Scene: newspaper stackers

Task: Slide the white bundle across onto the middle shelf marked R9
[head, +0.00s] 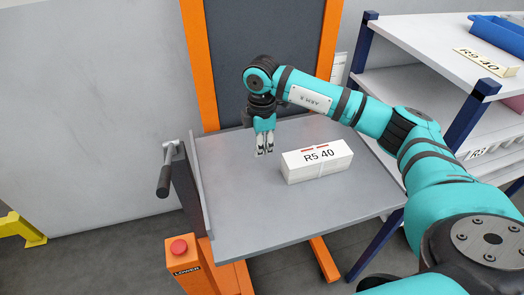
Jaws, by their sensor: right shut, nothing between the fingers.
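The shelf rack (440,45) stands at the right. A label on its middle shelf (478,153) starts with R, but its digit is hard to read. My right arm hides part of that shelf. My left gripper is out of view.
A blue rack post (472,108) stands at the table side. An orange lift mast (200,60) rises behind the table. The table's front left is clear.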

